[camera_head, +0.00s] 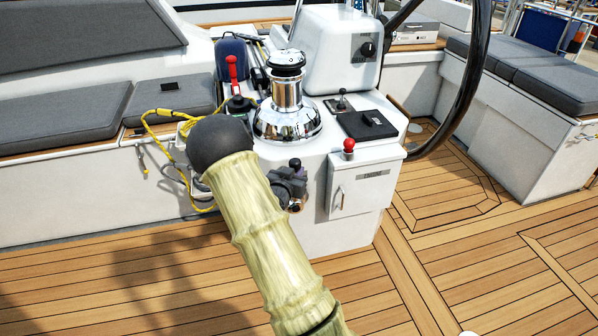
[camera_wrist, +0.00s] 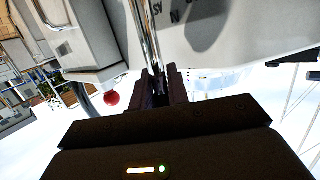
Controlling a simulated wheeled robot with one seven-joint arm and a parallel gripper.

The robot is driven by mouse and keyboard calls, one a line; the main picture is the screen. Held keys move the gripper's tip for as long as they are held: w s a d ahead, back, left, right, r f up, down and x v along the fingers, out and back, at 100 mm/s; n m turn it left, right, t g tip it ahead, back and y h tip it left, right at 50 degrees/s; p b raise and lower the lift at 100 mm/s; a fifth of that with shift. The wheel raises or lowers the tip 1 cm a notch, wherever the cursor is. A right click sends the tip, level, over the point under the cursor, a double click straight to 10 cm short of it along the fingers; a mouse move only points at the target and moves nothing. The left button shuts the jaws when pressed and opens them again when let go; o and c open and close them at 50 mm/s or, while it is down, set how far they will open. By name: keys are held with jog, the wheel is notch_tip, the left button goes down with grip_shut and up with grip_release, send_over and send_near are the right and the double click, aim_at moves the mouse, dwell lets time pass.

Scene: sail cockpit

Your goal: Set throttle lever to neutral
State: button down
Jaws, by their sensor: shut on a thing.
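The throttle lever appears to be the chrome lever in the wrist view (camera_wrist: 148,35), its shaft running down between the fingers of my gripper (camera_wrist: 163,80). The fingers are shut on it. The white panel behind the lever carries dark letters, including an N (camera_wrist: 174,17); other lettering is partly hidden by the shaft. In the head view, my gripper (camera_head: 288,187) is at the front face of the white console, beside a dark round knob (camera_head: 295,163). The lever's shaft there is mostly hidden, and its exact angle cannot be told.
A red-knobbed lever (camera_head: 348,146) stands right of my gripper; a red ball also shows in the wrist view (camera_wrist: 112,98). A chrome winch (camera_head: 287,105) tops the console. A yellow rope (camera_head: 150,115) hangs at left. The steering wheel (camera_head: 472,75) rises at right. The teak deck (camera_head: 510,260) is clear.

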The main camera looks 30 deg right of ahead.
jog(key=shift+w+d+r, duration=0.1)
jog(key=shift+w+r, duration=0.1)
jog(key=shift+r, duration=0.3)
jog(key=c, duration=1.3)
grip_release()
jog(key=shift+s+f, duration=0.1)
jog(key=shift+f, duration=0.1)
jog(key=p+v, duration=0.2)
jog(key=v, duration=1.5)
jog(key=shift+a, duration=0.25)
jog(key=shift+s+f, duration=0.1)
jog(key=shift+f, duration=0.05)
